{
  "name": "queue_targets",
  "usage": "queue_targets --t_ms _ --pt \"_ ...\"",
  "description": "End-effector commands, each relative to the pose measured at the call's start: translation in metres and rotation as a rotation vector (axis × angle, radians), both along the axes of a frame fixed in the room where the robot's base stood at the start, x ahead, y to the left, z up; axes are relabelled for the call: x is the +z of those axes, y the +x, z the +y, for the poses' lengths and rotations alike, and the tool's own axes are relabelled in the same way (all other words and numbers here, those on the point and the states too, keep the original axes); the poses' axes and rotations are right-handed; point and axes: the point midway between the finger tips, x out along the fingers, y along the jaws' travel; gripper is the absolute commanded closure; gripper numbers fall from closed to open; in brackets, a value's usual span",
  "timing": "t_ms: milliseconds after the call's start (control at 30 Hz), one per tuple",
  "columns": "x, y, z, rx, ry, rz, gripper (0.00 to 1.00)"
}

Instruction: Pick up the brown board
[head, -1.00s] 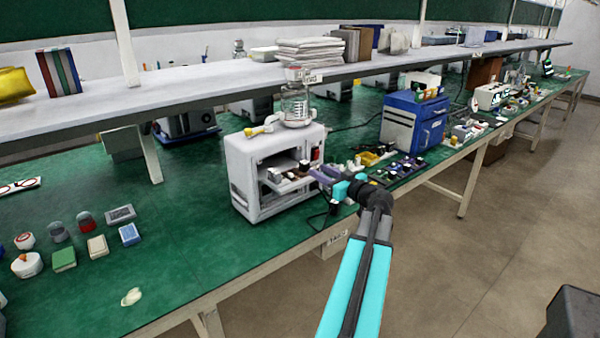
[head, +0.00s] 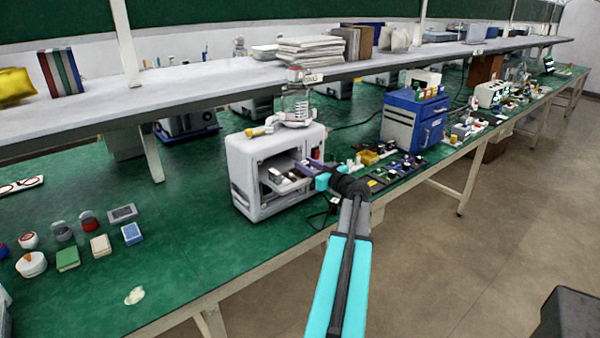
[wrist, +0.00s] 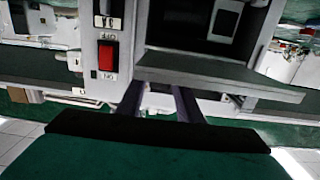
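I cannot clearly pick out a brown board. A white cabinet (head: 245,170) stands open on the green bench, with a flat tray-like board (head: 272,184) and small items in its opening. The wrist view shows a grey-looking flat board (wrist: 215,76) sticking out of the opening, right of a red switch (wrist: 106,56). My gripper (head: 306,168) is at the cabinet's right front. In the wrist view its two fingers (wrist: 158,92) are apart, with nothing visible held between them. They are close to the board's left end; contact cannot be told.
A blue cabinet (head: 400,122) and small parts (head: 390,172) stand to the right. Brown upright items (head: 352,44) stand on the shelf.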

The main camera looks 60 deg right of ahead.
Motion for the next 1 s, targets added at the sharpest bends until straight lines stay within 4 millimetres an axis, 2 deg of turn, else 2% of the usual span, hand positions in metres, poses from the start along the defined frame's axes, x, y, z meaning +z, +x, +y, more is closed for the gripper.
queue_targets --t_ms 267,633,1000 --pt "0.001 0.010 -0.004 0.001 0.001 0.001 0.67" --pt "0.000 0.044 -0.016 -0.001 0.002 -0.001 0.67" --pt "-0.002 0.048 -0.016 -0.002 0.001 0.000 0.67"
